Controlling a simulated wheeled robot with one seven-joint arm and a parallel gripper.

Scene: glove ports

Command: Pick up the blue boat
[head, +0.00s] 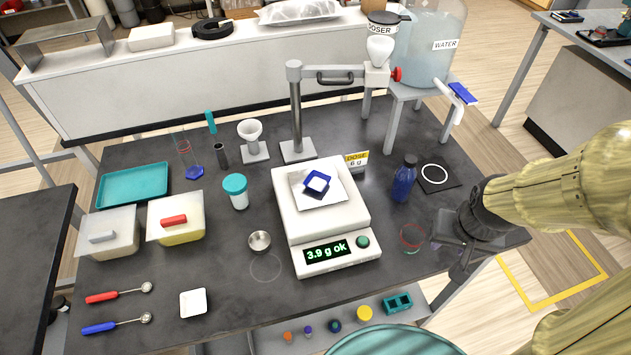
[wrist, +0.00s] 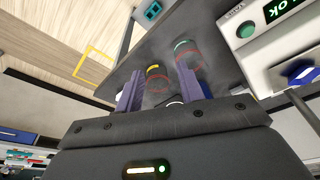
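The blue boat (head: 317,184) is a small square dish with blue sides and a pale inside. It sits on a white square on the pan of the white scale (head: 340,262), whose green display reads "3.9 g ok". In the wrist view the boat (wrist: 302,74) shows at the right edge, partly cut off. My gripper (head: 450,258) is at the right front edge of the dark table, well to the right of the boat.
A clear glass with a red ring (head: 412,237) stands just left of my gripper. A blue bottle (head: 404,180) stands between scale and arm. A doser stand (head: 296,110) rises behind the scale. A steel cup (head: 259,242) is left of it.

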